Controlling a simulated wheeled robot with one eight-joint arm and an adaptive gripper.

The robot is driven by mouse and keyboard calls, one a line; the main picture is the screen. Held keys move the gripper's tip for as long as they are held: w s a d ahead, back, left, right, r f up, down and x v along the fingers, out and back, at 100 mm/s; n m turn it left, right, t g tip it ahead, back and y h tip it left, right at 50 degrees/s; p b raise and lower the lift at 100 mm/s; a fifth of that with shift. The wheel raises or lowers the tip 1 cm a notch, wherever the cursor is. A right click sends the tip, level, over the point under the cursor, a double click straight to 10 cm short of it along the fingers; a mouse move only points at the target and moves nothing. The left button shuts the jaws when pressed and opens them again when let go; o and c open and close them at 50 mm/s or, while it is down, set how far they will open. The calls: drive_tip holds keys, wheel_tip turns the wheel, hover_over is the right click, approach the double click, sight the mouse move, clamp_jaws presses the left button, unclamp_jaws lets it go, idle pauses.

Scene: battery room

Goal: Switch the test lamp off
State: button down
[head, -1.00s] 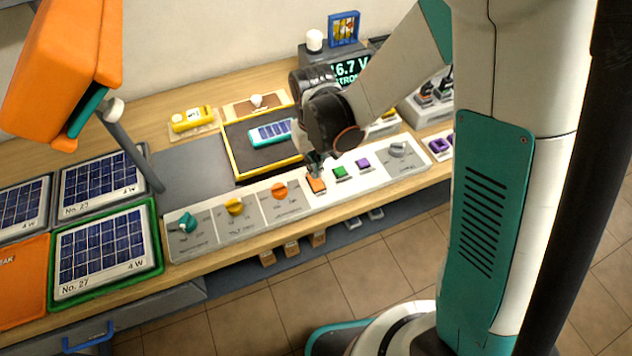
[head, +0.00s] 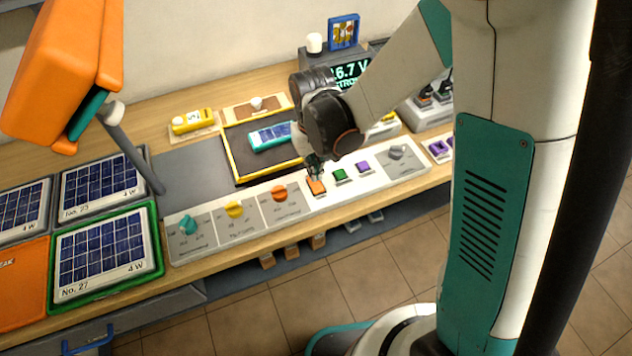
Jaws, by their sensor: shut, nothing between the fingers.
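The test lamp (head: 66,62), a big orange hood on a grey arm (head: 133,150), leans in at the upper left. Its lit side faces away, so I cannot tell if it glows. A white control panel (head: 402,171) runs along the bench front. It carries an orange square button (head: 317,187), a green one (head: 340,175) and a purple one (head: 363,167). My gripper (head: 316,174) points down, shut and empty, with its tips at the back edge of the orange button. I cannot tell whether they touch it.
Teal (head: 187,225), yellow (head: 234,210) and orange (head: 279,193) knobs sit left of the buttons, and a grey knob (head: 398,152) sits right. Solar panels (head: 100,253) lie at left. A yellow-rimmed tray (head: 239,178) and a voltage display (head: 352,70) stand behind.

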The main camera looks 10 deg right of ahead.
drive_tip(key=shift+f+b, duration=0.95)
drive_tip(key=shift+f, duration=0.1)
idle(0.8)
drive_tip(key=shift+r, duration=0.1)
drive_tip(key=shift+r+p, duration=2.3)
drive_tip(key=shift+r, duration=1.2)
